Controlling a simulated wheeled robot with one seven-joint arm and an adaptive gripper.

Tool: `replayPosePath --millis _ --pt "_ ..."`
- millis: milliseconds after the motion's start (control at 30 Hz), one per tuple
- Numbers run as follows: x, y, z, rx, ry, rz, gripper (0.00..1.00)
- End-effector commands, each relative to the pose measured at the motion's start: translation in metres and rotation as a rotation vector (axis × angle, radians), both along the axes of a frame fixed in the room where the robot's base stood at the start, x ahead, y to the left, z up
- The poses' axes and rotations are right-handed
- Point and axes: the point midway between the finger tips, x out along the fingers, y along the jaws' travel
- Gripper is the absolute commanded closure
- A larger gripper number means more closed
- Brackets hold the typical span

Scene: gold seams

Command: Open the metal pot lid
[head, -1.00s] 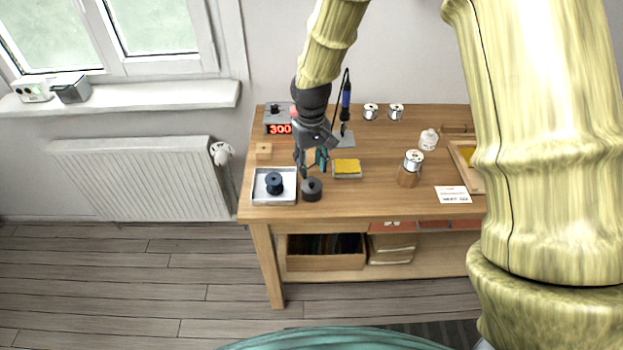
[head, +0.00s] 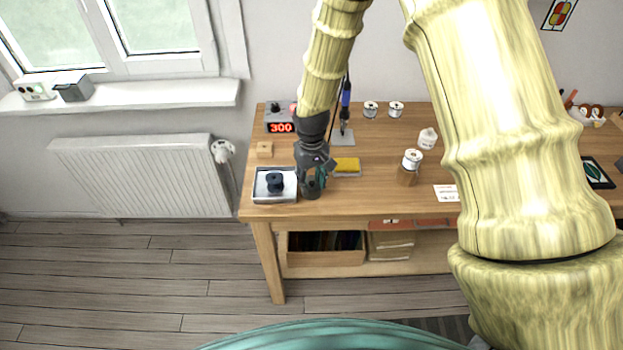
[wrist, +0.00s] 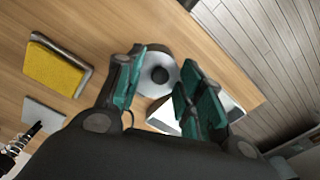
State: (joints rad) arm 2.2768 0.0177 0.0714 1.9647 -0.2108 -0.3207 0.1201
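The small round pot with its metal lid (wrist: 143,74) shows in the wrist view as a grey disc with a dark knob in its middle. My gripper (wrist: 160,80) is open, with its teal fingers on either side of the knob. I cannot tell whether they touch the lid. In the head view my gripper (head: 313,185) is over the pot, just right of the tray, and hides most of it. The lid appears to be on the pot.
A metal tray (head: 258,195) with a dark blue round object (head: 275,182) stands close left of the pot. A yellow sponge (head: 347,165) lies to its right behind. The table's front edge is near.

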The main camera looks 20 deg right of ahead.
Motion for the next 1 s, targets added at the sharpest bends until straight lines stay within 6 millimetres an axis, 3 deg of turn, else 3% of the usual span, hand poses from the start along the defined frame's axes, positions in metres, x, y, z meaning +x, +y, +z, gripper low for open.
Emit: replayPosePath --millis 67,267,300,667,1000 --pt "0.000 0.000 0.000 0.000 0.000 0.000 0.62" --pt "0.000 0.000 0.000 0.000 0.000 0.000 0.99" --pt "0.000 0.000 0.000 0.000 0.000 0.000 1.00" --pt "0.003 0.000 0.003 0.007 0.016 -0.002 1.00" --pt "0.010 -0.002 0.011 0.054 0.171 -0.003 1.00"
